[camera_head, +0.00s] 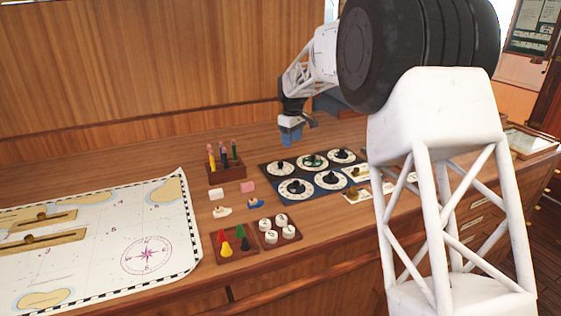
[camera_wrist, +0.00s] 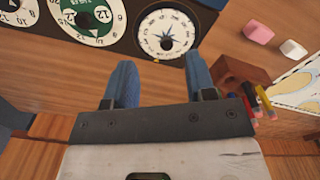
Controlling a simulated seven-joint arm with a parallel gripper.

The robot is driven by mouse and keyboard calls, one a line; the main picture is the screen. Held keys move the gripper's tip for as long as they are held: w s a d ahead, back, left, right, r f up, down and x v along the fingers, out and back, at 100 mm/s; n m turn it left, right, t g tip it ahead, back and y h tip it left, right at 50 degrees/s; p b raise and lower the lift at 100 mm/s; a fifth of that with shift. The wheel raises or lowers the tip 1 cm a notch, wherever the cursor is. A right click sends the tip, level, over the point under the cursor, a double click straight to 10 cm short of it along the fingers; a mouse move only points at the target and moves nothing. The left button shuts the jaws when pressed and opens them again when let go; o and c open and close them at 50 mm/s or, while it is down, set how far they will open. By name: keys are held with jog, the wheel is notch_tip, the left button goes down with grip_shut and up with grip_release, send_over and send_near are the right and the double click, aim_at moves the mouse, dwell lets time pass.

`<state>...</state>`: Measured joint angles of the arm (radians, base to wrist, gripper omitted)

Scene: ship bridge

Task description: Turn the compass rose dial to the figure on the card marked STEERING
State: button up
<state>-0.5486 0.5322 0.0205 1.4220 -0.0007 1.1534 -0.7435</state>
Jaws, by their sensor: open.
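The compass rose dial (camera_wrist: 150,24) is a white disc with a dark star-shaped centre, on the dark blue panel. In the head view, it appears to be the back-left dial (camera_head: 271,170). My gripper (camera_head: 290,138) hangs above the table just behind that dial. In the wrist view, my gripper's two blue fingers (camera_wrist: 161,78) are apart with nothing between them, and the dial lies just beyond their tips. Several small cards (camera_head: 357,194) lie at the panel's right side; their words and figures are too small to read, so I cannot tell which is marked STEERING.
A green-centred dial (camera_wrist: 92,12) sits beside the compass dial, with more dials on the panel (camera_head: 268,183). A pen block (camera_head: 227,173), pink block (camera_head: 248,186) and white block (camera_head: 216,193) stand left. Trays of cones (camera_head: 231,242) and round pieces (camera_head: 280,228) lie in front.

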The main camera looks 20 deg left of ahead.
jog(key=n, duration=0.1)
send_over(280, 162)
notch_tip(280, 162, down, 3)
jog(key=shift+s+d+r, duration=0.1)
jog(key=shift+s, duration=0.05)
jog(key=shift+f, duration=0.2)
jog(key=shift+f, duration=3.8)
jog(key=c, duration=0.9)
